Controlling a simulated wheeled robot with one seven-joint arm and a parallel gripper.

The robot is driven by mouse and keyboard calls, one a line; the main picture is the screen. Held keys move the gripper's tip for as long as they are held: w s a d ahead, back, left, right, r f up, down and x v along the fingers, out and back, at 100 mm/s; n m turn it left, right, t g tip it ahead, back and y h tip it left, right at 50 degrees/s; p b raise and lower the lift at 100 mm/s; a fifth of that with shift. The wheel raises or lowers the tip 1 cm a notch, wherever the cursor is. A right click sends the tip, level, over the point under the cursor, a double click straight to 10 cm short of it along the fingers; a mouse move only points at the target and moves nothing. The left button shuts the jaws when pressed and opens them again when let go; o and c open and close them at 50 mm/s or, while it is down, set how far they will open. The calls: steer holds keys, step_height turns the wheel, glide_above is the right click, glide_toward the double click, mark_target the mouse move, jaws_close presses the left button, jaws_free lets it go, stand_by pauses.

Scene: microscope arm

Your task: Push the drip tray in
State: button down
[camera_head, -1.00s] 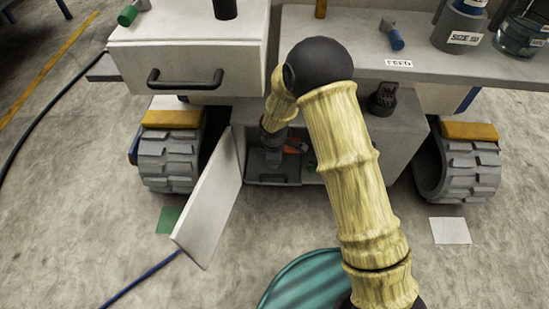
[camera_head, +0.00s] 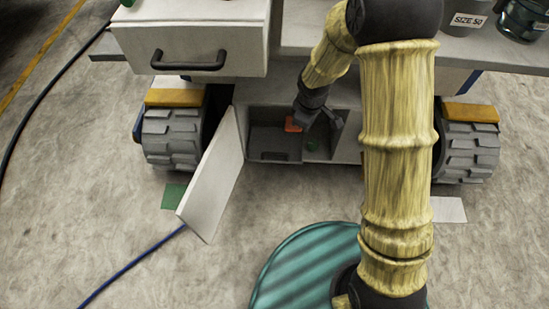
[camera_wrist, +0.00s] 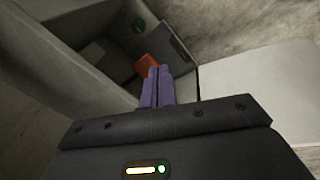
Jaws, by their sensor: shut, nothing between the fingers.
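The dark grey drip tray (camera_head: 262,138) lies in the left part of the open low compartment under the bench, its handle facing out. How deep it sits is hard to tell. That item (camera_head: 292,124) also shows at the tray's right in the head view.
The white door (camera_head: 212,175) stands open at the compartment's left. A small green item (camera_head: 311,146) lies right of the tray. The floor in front is mostly clear.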

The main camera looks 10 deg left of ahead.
steer(key=s+d+r+m+p, duration=0.4)
steer(key=s+d+r+m, duration=0.3)
steer(key=r, duration=0.3)
steer(key=s+d+r+m+p, duration=0.3)
steer(key=s+d+r+m, duration=0.4)
steer(key=d+r, duration=0.3)
steer(key=shift+s+d+r+p, duration=0.2)
steer(key=shift+s+p, duration=0.1)
steer(key=shift+p, duration=0.1)
